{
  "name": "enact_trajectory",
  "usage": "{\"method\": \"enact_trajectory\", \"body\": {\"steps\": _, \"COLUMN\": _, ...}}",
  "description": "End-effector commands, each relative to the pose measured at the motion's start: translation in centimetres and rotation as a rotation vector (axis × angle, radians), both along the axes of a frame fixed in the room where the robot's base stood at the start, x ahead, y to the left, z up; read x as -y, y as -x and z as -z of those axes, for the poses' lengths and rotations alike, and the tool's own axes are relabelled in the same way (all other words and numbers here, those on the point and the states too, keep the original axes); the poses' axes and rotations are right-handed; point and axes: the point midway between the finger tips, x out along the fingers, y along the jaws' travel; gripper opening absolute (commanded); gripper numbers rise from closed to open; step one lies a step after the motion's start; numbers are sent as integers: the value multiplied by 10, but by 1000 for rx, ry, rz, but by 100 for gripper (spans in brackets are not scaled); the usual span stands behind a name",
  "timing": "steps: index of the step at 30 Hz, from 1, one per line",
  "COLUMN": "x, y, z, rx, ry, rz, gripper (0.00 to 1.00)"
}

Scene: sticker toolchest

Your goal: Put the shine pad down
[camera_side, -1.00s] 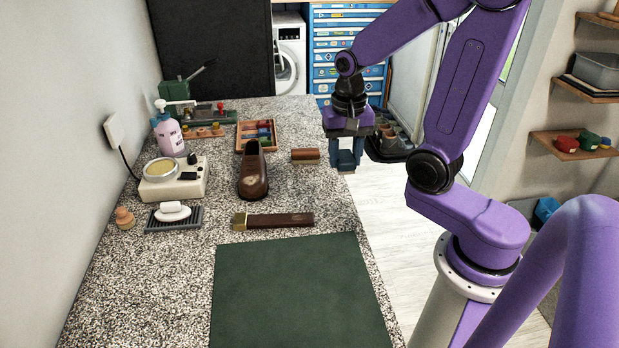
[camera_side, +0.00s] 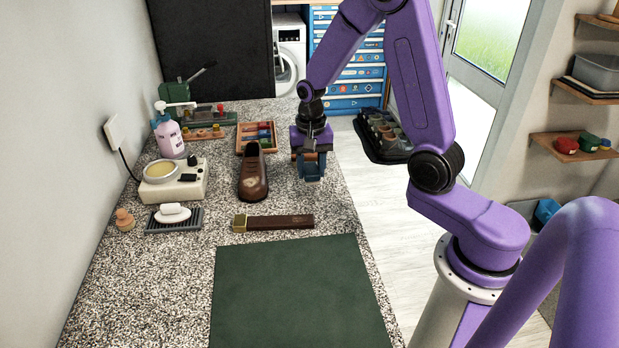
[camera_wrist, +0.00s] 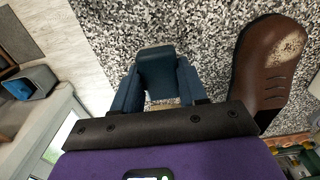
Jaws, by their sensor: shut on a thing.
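In the wrist view a beige strip of the pad (camera_wrist: 161,104) shows between the blue fingers. My gripper (camera_side: 312,176) points down, shut on the pad, low over the speckled counter right of the brown shoe. The fingers also show in the wrist view (camera_wrist: 158,72). I cannot tell whether the pad touches the counter. The shoe (camera_side: 253,178) has a pale scuffed patch, clear in the wrist view (camera_wrist: 287,48).
A brown strap-like bar (camera_side: 280,222) lies in front of the gripper, above a green mat (camera_side: 300,290). A small tray of coloured pieces (camera_side: 240,139) stands behind left. A wax warmer-like device (camera_side: 180,188), pump bottle (camera_side: 169,135) and soap dish (camera_side: 160,226) stand at left.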

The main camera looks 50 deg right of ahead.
Motion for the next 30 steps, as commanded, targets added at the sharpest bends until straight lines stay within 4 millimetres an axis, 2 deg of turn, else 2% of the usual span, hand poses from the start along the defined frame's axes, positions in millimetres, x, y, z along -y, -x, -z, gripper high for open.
{"method": "enact_trajectory", "body": {"steps": 10, "x": 1, "y": -5, "z": 34, "rx": -1, "ry": 0, "rz": -1, "gripper": 18}}
{"method": "enact_trajectory", "body": {"steps": 24, "x": 1, "y": -5, "z": 40, "rx": 0, "ry": 0, "rz": 0, "gripper": 18}}
{"method": "enact_trajectory", "body": {"steps": 25, "x": 1, "y": -5, "z": 40, "rx": 1, "ry": 0, "rz": 0, "gripper": 48}}
{"method": "enact_trajectory", "body": {"steps": 27, "x": 1, "y": -5, "z": 40, "rx": 1, "ry": 0, "rz": 0, "gripper": 68}}
{"method": "enact_trajectory", "body": {"steps": 30, "x": 1, "y": -5, "z": 40, "rx": 0, "ry": 0, "rz": 0, "gripper": 68}}
